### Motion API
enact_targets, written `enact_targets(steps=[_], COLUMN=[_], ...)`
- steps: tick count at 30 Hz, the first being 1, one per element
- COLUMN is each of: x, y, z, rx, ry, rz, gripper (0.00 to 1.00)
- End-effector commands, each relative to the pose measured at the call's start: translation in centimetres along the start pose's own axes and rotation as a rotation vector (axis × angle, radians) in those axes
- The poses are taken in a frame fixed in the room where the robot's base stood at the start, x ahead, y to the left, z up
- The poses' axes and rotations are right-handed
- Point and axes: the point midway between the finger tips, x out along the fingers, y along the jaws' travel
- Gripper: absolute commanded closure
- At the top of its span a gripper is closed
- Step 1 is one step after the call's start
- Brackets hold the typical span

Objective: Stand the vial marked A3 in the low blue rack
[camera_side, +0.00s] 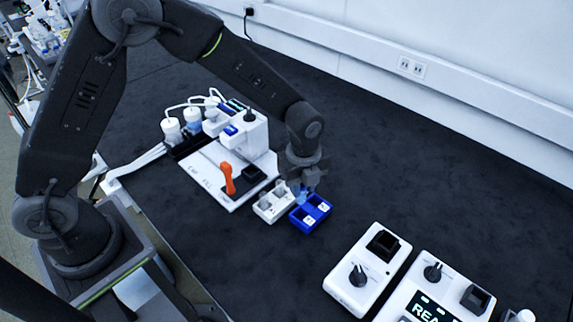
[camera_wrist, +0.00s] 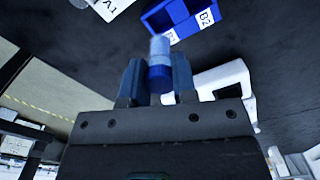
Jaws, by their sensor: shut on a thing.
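My gripper (camera_wrist: 157,75) is shut on a vial (camera_wrist: 159,48) with a pale body and a blue part between the fingers. No A3 mark can be read on it. The low blue rack (camera_wrist: 152,20) is just beyond the vial in the wrist view, with labels reading B1 and B2. In the side view my gripper (camera_side: 303,190) hangs pointing down at the back left edge of the blue rack (camera_side: 308,226). Its fingers hide most of the vial there, and I cannot tell whether vial and rack touch.
A white rack (camera_side: 266,214) labelled A1 stands just left of the blue rack. A white machine (camera_side: 243,143) with an orange lever (camera_side: 228,178) is behind and left. A white box with a knob (camera_side: 355,290) stands at front right.

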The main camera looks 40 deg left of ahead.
Motion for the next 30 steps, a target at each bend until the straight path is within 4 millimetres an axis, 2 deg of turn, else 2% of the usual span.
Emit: enact_targets(steps=[5, 18, 30], x=[0.7, 4.1, 4.3], y=[-0.1, 0.0, -0.1], z=[-0.1, -0.1, -0.1], rx=[0.002, 0.001, 0.001], ry=[0.000, 0.000, 0.000], rz=[-0.001, 0.000, -0.001], gripper=[0.97, 0.97, 0.97])
